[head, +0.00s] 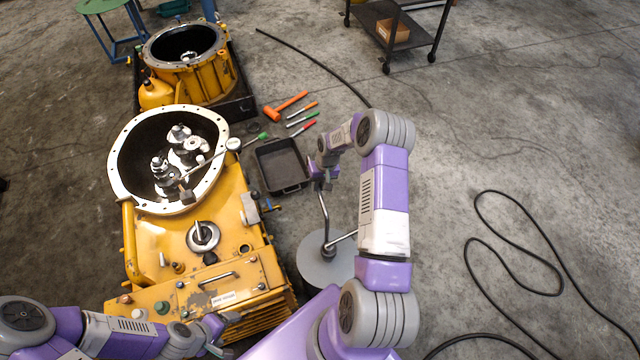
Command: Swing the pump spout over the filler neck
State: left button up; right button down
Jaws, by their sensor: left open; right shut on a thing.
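My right gripper (323,180) is shut on the upper end of a bent grey metal tube, which I take for the pump spout (324,212). The tube rises from a round grey disc (318,268), to the right of the yellow transmission housing (165,235). The gripper hides the tube's end. On top of the housing are a dark knob in a pale ring (203,236) and a short yellow stub (163,259); I cannot tell which fitting is the filler neck. The spout is apart from the housing. My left gripper (222,338) is open over the housing's near end, partly hidden.
A black tray (283,166) lies on the floor between housing and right gripper. An orange hammer (286,106) and several hand tools lie beyond it. A second yellow housing (190,65) stands behind. Black cable (480,240) loops over the floor at right.

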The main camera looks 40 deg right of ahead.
jog(key=s+a+n+g, duration=0.2)
jog(key=s+a+n, duration=0.2)
jog(key=a+n, duration=1.1)
jog(key=shift+s+a+g+h, duration=0.2)
jog(key=shift+a+g+h, duration=0.15)
jog(key=shift+a, duration=2)
jog(key=c, duration=1.1)
grip_release()
